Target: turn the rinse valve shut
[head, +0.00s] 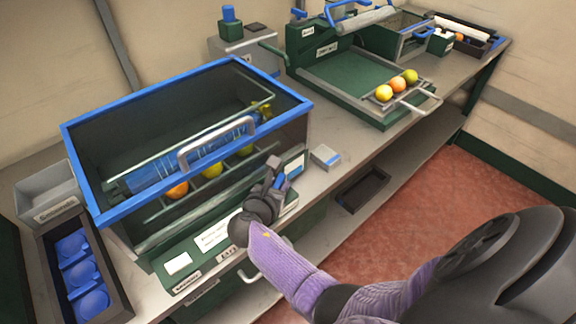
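My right gripper (272,180) is dark grey, at the end of my purple arm. It is at the front right of the rinse tank, over the green control strip. A small blue part (280,181), possibly the rinse valve's handle, shows right at its fingertips. The gripper hides much of this spot, so I cannot tell whether the fingers are closed on it, or how the valve is turned. The rinse tank (190,88) has a blue rim, clear walls and a grey handle (216,142). An orange (177,190) and yellow-green fruits lie inside. My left gripper is not in view.
A grey-white box (325,156) sits just right of the gripper. A green tray (352,76) with several fruits stands at the back right. A dark rack with blue cups (84,272) is at the left. The red floor is clear in front of the bench.

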